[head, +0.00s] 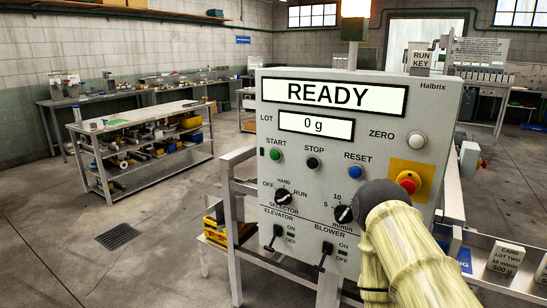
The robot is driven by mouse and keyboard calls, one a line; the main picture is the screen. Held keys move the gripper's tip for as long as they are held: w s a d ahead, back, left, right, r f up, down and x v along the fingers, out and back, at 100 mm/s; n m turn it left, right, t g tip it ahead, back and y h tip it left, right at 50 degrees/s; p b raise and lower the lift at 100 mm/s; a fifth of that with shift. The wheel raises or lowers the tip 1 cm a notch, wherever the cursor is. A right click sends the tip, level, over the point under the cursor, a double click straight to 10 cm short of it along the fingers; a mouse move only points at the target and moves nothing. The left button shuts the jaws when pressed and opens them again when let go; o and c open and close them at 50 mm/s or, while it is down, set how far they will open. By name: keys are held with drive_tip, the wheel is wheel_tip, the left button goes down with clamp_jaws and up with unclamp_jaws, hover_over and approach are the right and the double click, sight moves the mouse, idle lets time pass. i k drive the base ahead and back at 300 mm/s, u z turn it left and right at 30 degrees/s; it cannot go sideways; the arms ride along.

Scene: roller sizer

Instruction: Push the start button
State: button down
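The grey control panel (400,95) faces me, with a screen (333,94) reading READY and a lot display (316,125) reading 0 g. The green start button (275,154) is at the panel's left, under the label START, unobstructed. The black stop button (312,163) and blue reset button (354,172) are to its right. My arm, in a pale yellow sleeve, reaches in from the lower right. Its dark rounded end (382,199) is in front of the panel's lower right, well right of and below the start button. No fingers can be made out.
A red emergency button (408,182) on a yellow plate and a white zero button (417,140) are near my arm. A selector knob (282,196), speed knob (343,214) and two lever switches (277,234) are lower down. A workbench (140,117) stands left. Floor at left is clear.

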sight(275, 155)
drive_tip(key=k, duration=0.5)
drive_tip(key=u, duration=1.45)
drive_tip(key=i, duration=1.1)
drive_tip(key=z, duration=1.95)
